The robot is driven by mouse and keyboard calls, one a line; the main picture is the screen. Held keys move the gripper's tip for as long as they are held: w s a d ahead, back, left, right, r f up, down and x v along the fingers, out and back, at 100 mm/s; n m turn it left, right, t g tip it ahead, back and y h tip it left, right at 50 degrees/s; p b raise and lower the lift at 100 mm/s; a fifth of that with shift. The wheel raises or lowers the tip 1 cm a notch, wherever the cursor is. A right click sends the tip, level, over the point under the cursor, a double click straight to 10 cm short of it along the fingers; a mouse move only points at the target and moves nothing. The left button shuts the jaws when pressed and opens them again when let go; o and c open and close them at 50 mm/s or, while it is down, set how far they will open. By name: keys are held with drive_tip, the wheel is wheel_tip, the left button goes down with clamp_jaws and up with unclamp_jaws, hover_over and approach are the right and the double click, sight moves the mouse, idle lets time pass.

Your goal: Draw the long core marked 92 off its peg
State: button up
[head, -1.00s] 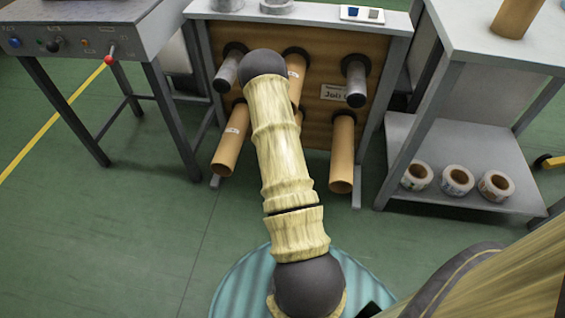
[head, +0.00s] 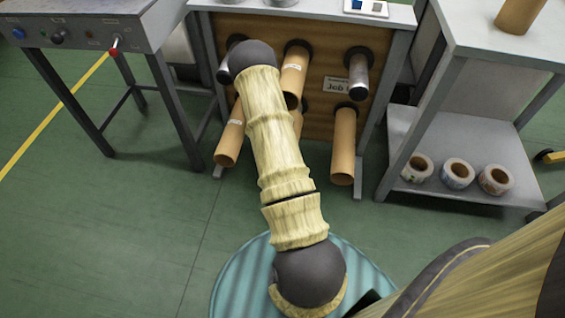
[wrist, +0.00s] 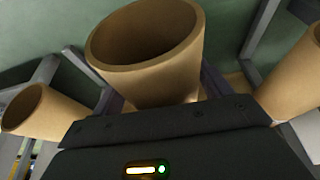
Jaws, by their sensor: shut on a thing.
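In the wrist view my gripper (wrist: 163,96) is shut on a tan cardboard core (wrist: 150,55), whose open, hollow end faces the camera. A finger lies on each side of it. In the head view my forearm covers the gripper. Part of a lower middle core (head: 298,122) shows behind the arm and appears to be the held one. An upper middle core (head: 294,75), a lower left core (head: 231,135) and a lower right core (head: 343,145) hang on the rack. Labels show on the first two, but no number is legible. The held core's peg is hidden.
The brown rack board (head: 325,65) also has bare grey pegs at upper left and upper right (head: 358,75). A side core (wrist: 40,110) and another (wrist: 295,80) flank the held one. A control table (head: 85,25) stands left, a shelf unit (head: 460,140) with label rolls right.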

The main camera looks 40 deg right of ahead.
drive_tip(key=s+a+p, duration=0.1)
drive_tip(key=s+a, duration=0.9)
drive_tip(key=a, duration=0.2)
drive_tip(key=shift+s+a, duration=0.25)
drive_tip(key=shift+s, duration=0.1)
idle(0.6)
